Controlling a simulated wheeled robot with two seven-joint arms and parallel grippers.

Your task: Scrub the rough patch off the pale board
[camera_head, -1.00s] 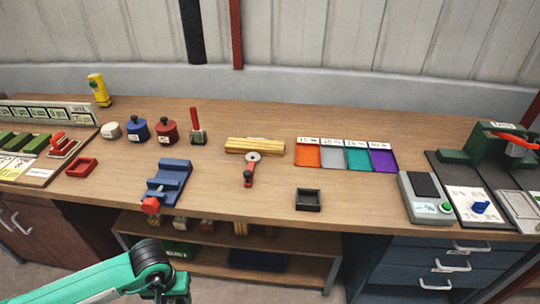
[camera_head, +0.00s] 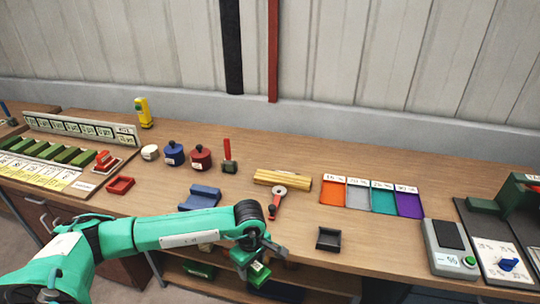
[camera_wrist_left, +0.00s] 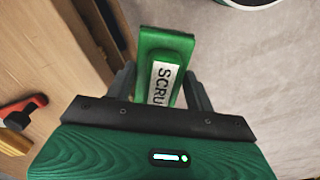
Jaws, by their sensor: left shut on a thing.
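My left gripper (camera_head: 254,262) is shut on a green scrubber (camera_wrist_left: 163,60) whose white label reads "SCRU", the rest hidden. In the head view the scrubber (camera_head: 259,274) hangs in front of the bench edge. In the left wrist view the scrubber sits between the two dark fingers. A pale yellow wooden piece (camera_head: 284,181) lies on the bench, beyond and to the right of this gripper, and apart from it. It may be the pale board; I cannot make out a rough patch. My right gripper is not in view.
A blue vise (camera_head: 199,197) stands behind my left forearm, partly hidden. A red-handled tool (camera_head: 276,207), a black tray (camera_head: 328,238) and coloured bins (camera_head: 383,201) are on the bench (camera_head: 440,190). Lidded pots (camera_head: 201,158) stand at the back left. The bench between black tray and bins is clear.

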